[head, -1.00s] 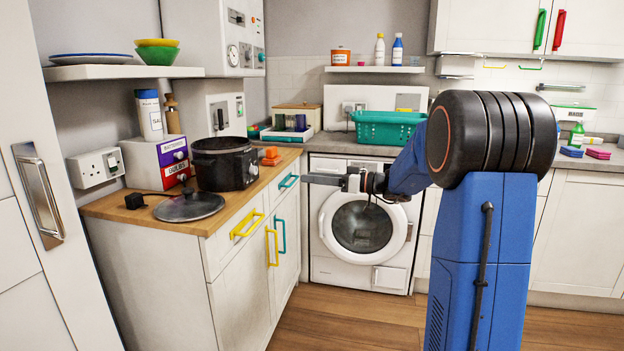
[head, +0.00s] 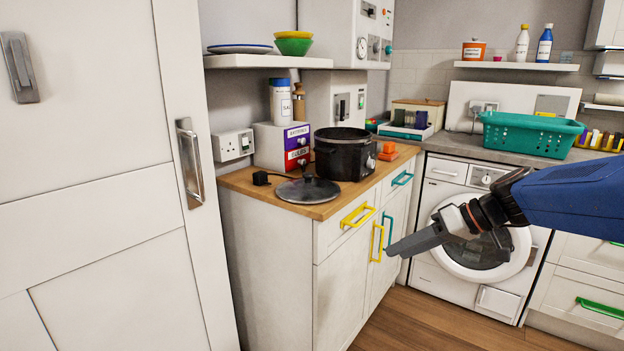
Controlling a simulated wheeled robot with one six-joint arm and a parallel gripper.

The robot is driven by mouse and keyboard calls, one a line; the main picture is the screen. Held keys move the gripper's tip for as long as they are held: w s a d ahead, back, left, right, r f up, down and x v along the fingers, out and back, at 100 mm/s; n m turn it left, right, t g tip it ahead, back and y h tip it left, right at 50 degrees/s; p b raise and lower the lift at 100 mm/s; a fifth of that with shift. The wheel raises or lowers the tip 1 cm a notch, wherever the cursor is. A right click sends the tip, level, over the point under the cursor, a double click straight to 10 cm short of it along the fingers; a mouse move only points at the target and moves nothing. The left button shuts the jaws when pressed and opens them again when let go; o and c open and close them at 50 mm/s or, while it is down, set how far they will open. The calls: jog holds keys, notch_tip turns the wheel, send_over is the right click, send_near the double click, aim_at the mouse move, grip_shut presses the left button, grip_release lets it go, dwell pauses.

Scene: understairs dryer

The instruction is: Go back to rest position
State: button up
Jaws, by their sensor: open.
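My gripper (head: 408,243) hangs in the air in front of the wooden-topped cabinet and the dryer-like front loader. It points left, close in the picture to the yellow vertical handle (head: 377,243); I cannot tell whether it touches it. Its jaws are open and I see nothing held in them. The blue arm behind it is mine and comes in from the right edge. The white front-loading machine (head: 445,170) stands behind the gripper, its round door shut and partly hidden by my gripper and arm.
A wooden counter (head: 238,183) carries a black slow cooker (head: 343,160) and its lid (head: 308,190). A teal basket (head: 530,135) stands on the grey worktop. A tall white door with a metal handle (head: 190,163) fills the left. Wooden floor (head: 430,320) lies clear in front.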

jog(key=s+d+f+m+h, duration=0.1)
jog(key=s+d+f+h, duration=0.1)
jog(key=s, duration=0.5)
jog(key=s+d+f+m+h, duration=0.2)
jog(key=s+d+f+h, duration=0.1)
jog(key=s, duration=0.4)
jog(key=s+d+f+m+h, duration=0.2)
jog(key=s+f+h, duration=0.2)
jog(key=s, duration=0.3)
jog(key=shift+s+d+f+t, duration=0.15)
jog(key=shift+s+d+t, duration=0.1)
jog(key=shift+d+t, duration=0.15)
